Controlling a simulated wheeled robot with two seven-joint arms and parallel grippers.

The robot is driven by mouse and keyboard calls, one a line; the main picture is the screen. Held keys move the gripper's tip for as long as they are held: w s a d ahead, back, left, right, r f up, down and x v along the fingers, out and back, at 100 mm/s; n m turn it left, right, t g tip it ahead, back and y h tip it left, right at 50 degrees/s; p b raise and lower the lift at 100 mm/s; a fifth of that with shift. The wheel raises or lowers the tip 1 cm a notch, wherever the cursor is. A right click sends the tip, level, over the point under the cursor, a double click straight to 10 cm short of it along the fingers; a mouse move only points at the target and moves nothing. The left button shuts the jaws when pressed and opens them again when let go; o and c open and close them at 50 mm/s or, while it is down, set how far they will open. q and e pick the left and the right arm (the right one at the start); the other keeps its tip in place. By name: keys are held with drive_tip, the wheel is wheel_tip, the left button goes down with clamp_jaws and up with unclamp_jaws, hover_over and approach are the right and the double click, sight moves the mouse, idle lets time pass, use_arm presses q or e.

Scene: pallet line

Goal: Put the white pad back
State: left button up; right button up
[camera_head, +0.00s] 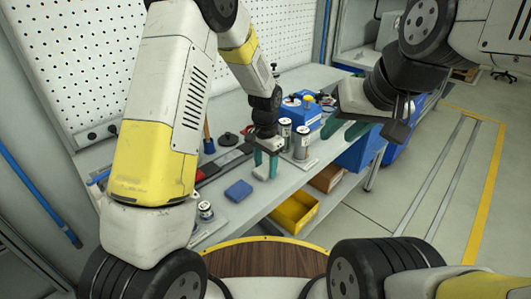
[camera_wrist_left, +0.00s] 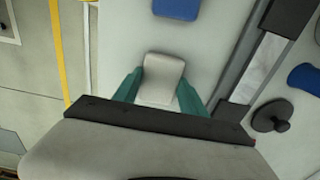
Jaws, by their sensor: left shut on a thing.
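The white pad (camera_wrist_left: 163,75) is a small light block between the teal fingers of my left gripper (camera_wrist_left: 158,92) in the left wrist view. In the head view my left gripper (camera_head: 266,164) points down at the bench and is shut on the white pad (camera_head: 261,173). Whether the pad touches the bench top or hangs just above it is hard to tell. My right gripper (camera_head: 346,129) is over the bench's right edge, its teal fingers apart with nothing seen between them.
A blue pad (camera_head: 238,191) lies on the bench (camera_head: 233,214) left of the left gripper; it also shows in the wrist view (camera_wrist_left: 177,8). Silver cans (camera_head: 301,142) stand close on the right. A yellow bin (camera_head: 294,212) sits below the bench edge. A blue box (camera_head: 301,113) stands behind.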

sight(266, 168)
use_arm(q)
drive_tip(key=shift+f, duration=0.1)
drive_tip(key=o, duration=1.4)
drive_tip(key=shift+o, duration=0.2)
drive_tip(key=s+a+r+n+t, duration=0.1)
drive_tip(key=s+a+r, duration=0.1)
drive_tip(key=r, duration=0.7)
drive_tip(key=s+a+r+n, duration=0.1)
drive_tip(key=a+r, duration=0.1)
drive_tip(key=r, duration=0.8)
drive_tip(key=s+a+r+n+t+h, duration=0.1)
drive_tip(key=s+a+r+n+t, duration=0.1)
drive_tip(key=s, duration=0.7)
drive_tip(key=s+a+r+n+t+h, duration=0.1)
drive_tip(key=s+a+r+n+t, duration=0.2)
drive_tip(key=s+a+r, duration=0.4)
drive_tip(key=s+a+n, duration=0.1)
drive_tip(key=s, duration=0.2)
drive_tip(key=shift+s+a, duration=0.1)
